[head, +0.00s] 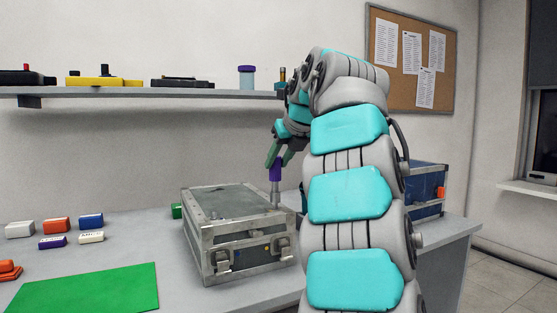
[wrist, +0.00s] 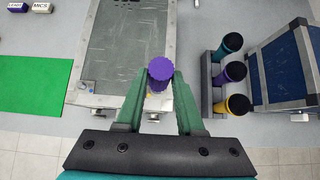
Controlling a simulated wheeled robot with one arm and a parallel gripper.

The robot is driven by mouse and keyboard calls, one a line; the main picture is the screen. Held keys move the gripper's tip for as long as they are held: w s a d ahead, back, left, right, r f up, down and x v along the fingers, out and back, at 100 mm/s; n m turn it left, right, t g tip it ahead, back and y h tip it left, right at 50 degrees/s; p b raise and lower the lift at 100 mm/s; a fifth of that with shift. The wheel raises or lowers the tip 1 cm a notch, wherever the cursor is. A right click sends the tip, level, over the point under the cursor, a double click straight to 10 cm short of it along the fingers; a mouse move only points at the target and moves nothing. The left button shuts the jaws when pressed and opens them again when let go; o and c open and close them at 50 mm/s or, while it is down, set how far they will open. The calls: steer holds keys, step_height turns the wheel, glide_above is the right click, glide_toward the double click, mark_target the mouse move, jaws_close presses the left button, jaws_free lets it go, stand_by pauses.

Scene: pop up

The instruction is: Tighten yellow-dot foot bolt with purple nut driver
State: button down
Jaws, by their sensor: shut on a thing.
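My gripper (head: 279,158) is shut on the purple nut driver (head: 275,172), with the green fingers on either side of its handle. In the wrist view the purple handle (wrist: 160,70) sits between the fingertips, over the right edge of the case (wrist: 128,12). The driver's tip seems to be at or just above the case's edge; I cannot tell whether it touches.
In the wrist view, a rack (wrist: 207,88) with three dark cylinders with teal, purple and yellow parts stands right of the case. A blue case (head: 428,180) stands beyond. A green mat (head: 85,290) and several small labelled blocks lie left. A shelf (head: 150,93) runs above.

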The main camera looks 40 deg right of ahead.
steer(key=shift+f+b, duration=0.55)
steer(key=shift+f, duration=0.25)
steer(key=shift+m+h, duration=0.5)
steer(key=shift+m, duration=0.2)
steer(key=shift+r, duration=0.15)
step_height(320, 180, up, 5)
steer(key=p, duration=0.5)
steer(key=shift+a, duration=0.1)
